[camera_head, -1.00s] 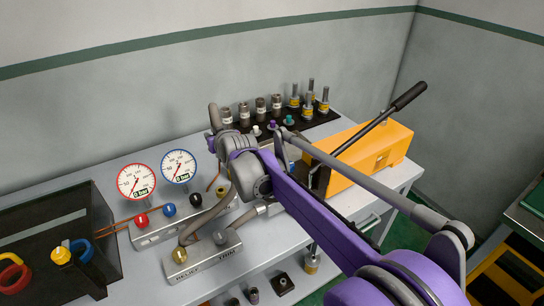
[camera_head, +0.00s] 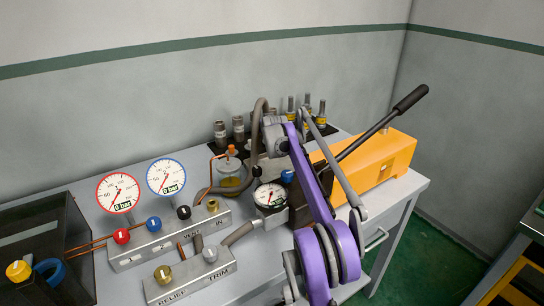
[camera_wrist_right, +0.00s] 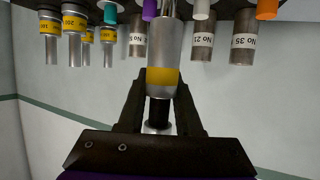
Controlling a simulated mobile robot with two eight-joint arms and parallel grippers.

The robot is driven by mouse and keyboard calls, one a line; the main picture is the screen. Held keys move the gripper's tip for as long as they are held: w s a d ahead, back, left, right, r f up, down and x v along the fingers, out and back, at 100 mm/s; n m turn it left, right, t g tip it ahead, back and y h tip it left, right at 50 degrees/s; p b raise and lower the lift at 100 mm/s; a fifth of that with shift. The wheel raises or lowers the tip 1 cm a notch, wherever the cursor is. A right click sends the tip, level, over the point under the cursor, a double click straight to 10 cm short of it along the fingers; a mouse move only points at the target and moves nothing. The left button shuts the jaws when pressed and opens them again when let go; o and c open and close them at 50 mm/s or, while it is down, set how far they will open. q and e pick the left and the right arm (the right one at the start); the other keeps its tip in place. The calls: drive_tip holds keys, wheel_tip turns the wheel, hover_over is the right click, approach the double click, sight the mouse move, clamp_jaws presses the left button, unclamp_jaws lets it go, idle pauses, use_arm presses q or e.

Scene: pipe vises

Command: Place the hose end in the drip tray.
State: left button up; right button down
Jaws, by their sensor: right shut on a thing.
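In the head view my right arm, purple and grey, reaches over the bench from the front. Its fingers are hidden there. The grey-brown hose (camera_head: 258,112) rises in a loop beside my wrist and runs down towards the bench. I cannot clearly make out the drip tray; a black open-topped box (camera_head: 75,245) stands at the left of the bench. My left gripper is not in view.
Valve blocks (camera_head: 165,240) with two large gauges stand centre-left, near a smaller gauge (camera_head: 270,196) and a jar (camera_head: 230,178) with an orange top. An orange pump (camera_head: 375,160) with a long lever is at right. Several fittings (camera_head: 238,130) stand at the back.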

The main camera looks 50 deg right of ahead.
drive_tip(key=shift+a+f+b, duration=0.1)
drive_tip(key=shift+f+b, duration=0.65)
drive_tip(key=shift+f, duration=2.8)
drive_tip(key=shift+f, duration=0.15)
drive_tip(key=c, duration=0.6)
unclamp_jaws()
drive_tip(key=shift+s+r, duration=0.1)
drive_tip(key=shift+r, duration=0.15)
drive_tip(key=v, duration=0.7)
drive_tip(key=shift+s+a+p, duration=0.1)
drive_tip(key=shift+p, duration=0.25)
